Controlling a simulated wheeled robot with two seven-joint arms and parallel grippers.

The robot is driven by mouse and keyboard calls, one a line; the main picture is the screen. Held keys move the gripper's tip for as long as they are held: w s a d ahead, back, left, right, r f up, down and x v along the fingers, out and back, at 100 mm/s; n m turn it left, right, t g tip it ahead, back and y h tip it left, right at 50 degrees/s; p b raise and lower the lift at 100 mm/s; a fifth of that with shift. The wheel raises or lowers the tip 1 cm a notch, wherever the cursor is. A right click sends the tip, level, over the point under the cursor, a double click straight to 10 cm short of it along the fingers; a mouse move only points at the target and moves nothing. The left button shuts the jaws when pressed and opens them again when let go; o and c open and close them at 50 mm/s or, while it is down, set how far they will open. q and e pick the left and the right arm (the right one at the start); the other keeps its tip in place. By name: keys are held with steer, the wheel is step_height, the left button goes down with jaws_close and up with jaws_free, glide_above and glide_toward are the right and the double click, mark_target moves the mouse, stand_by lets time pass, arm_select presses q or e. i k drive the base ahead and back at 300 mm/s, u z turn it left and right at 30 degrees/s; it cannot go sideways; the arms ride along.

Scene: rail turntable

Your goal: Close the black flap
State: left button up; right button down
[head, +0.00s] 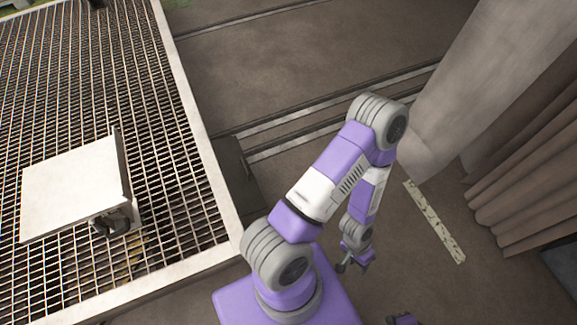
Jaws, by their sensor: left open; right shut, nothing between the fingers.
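No part in view shows clearly as the black flap. A dark, flat panel (236,168) lies between the grating and the rails, and I cannot tell if it is the flap. My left gripper (352,262) hangs low at the end of the purple and white arm. It is open and empty, above the brown floor and well to the right of the dark panel. My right gripper (394,320) shows only in part at the bottom edge. It is shut with nothing in it, apart from the panel and the grating.
A large metal grating (175,170) with a pale frame fills the left. A white box-like piece (72,187) sits on it, with a small dark part at its lower corner. Rails (300,137) cross the floor behind. Grey-brown curtains (510,165) hang at the right.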

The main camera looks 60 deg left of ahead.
mark_target(248, 197)
steer(key=i, duration=0.65)
steer(key=u, duration=4.05)
steer(key=i, duration=0.5)
steer(key=z, duration=0.05)
